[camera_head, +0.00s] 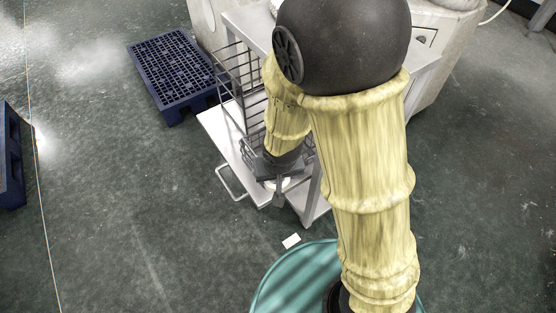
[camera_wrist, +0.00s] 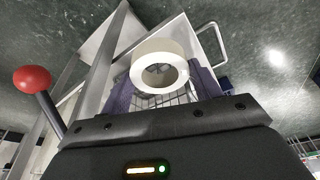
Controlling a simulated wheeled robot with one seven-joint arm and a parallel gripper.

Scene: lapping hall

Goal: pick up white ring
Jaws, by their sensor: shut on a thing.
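The white ring (camera_wrist: 156,47) shows in the wrist view between the two dark purple fingers of my gripper (camera_wrist: 162,84), with its round hole facing the camera. My gripper is shut on the ring. In the head view my gripper (camera_head: 279,188) points down beside the pale trolley, and only a small white part of the ring shows between its fingers. My own arm hides much of the trolley there. I cannot tell whether the ring touches the surface below it.
The pale trolley (camera_head: 222,128) has a wire rack (camera_head: 238,75) and a side handle (camera_head: 229,186). A blue pallet (camera_head: 172,68) lies behind it to the left. Open floor is at left. A red knob (camera_wrist: 31,79) shows in the wrist view.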

